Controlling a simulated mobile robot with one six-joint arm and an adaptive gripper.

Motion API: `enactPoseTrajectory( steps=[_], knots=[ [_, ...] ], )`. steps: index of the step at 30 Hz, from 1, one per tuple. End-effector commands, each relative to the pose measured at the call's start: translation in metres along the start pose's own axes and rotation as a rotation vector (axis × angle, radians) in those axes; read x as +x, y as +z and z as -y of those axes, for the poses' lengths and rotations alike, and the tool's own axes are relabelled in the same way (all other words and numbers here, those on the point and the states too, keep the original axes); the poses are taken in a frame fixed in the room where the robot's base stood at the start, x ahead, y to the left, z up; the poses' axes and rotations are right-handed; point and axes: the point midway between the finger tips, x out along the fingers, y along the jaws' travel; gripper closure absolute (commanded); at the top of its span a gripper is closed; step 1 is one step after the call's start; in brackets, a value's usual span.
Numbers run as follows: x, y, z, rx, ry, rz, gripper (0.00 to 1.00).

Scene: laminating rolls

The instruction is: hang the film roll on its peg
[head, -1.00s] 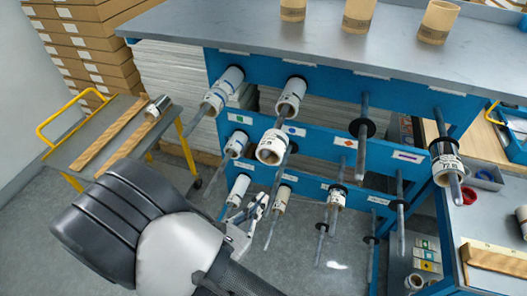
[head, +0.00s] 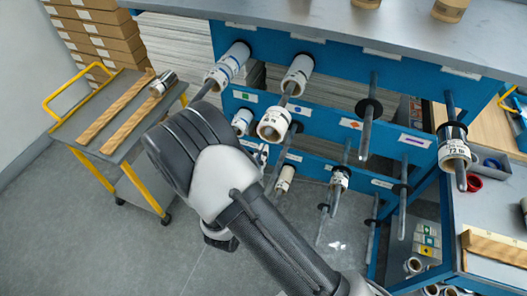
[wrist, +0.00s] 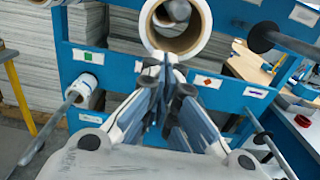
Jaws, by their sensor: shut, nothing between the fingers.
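A white film roll (head: 272,125) sits at the front end of the second upper peg (head: 289,97). Another white roll (head: 298,75) is farther back on this peg, by the blue panel. In the wrist view the front roll's open end (wrist: 200,35) fills the top, with the grey peg end inside its bore. My gripper (wrist: 166,68) is shut and empty, its fingertips just below that roll in the picture; I cannot tell if they touch. In the head view my arm mostly hides the gripper.
The blue rack (head: 330,48) carries several other pegs with black discs, some holding rolls. The trolley (head: 105,130) has wooden strips and yellow handles. A side bench (head: 490,210) stands right. Floor at lower left is clear.

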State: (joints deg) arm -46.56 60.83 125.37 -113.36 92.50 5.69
Motion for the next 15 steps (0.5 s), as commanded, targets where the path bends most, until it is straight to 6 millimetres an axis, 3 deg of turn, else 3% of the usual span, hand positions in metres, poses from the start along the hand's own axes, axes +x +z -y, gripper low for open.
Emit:
enactPoseTrajectory(
  steps=[6, 15],
  knots=[
    [0.015, 0.0, 0.0, 0.001, -0.001, 0.0, 1.0],
    [0.016, 0.0, 0.0, 0.0, 0.0, 0.0, 1.0]
  ],
)
